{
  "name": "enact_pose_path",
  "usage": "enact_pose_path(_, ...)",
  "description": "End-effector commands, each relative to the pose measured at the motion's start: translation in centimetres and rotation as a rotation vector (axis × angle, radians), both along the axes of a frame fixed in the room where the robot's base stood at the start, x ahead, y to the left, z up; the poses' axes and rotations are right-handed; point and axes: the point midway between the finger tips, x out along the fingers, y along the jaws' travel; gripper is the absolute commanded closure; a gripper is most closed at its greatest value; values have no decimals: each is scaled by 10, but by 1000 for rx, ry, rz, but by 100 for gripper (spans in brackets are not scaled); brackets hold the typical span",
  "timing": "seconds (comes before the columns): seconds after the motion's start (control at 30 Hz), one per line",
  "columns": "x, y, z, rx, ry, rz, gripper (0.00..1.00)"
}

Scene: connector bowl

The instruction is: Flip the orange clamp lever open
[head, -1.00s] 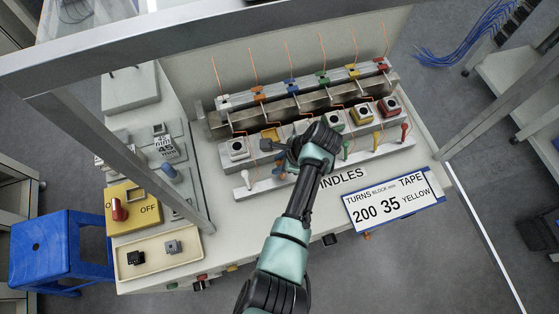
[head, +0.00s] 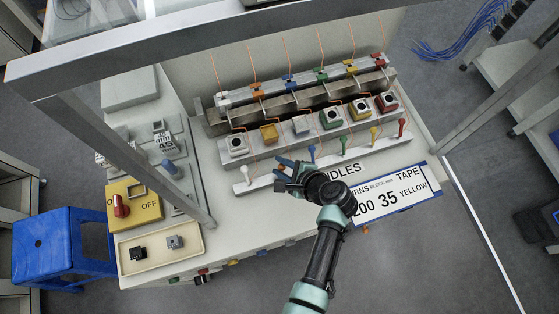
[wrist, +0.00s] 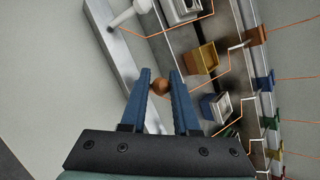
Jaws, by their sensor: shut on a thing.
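The orange clamp lever shows in the wrist view as a round orange-brown knob (wrist: 160,86) between my fingertips. Its stem is hidden, so its tilt is hard to tell. My gripper (wrist: 160,84) is shut on this knob, one blue finger on each side. In the head view my gripper (head: 285,169) is at the front lever rail, between the white lever (head: 245,173) and the blue lever (head: 311,153), and covers the orange lever. The orange clamp block (head: 269,134) sits behind it, also in the wrist view (wrist: 201,58).
Green (head: 343,143), yellow (head: 373,133) and red (head: 402,125) levers stand further right on the rail. Thin orange wires run from the blocks to the back rail. A label board (head: 395,195) is at the front right, and a yellow switch box (head: 145,207) at the left.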

Motion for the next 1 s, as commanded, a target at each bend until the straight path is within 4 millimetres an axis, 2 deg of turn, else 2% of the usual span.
enact_pose_path(0.1, -5, -7, -8, 27, -111, -12, 100)
enact_pose_path(0.5, -19, -13, -12, 120, -402, -15, 100)
enact_pose_path(1.0, -25, -15, -8, 164, -539, -14, 100)
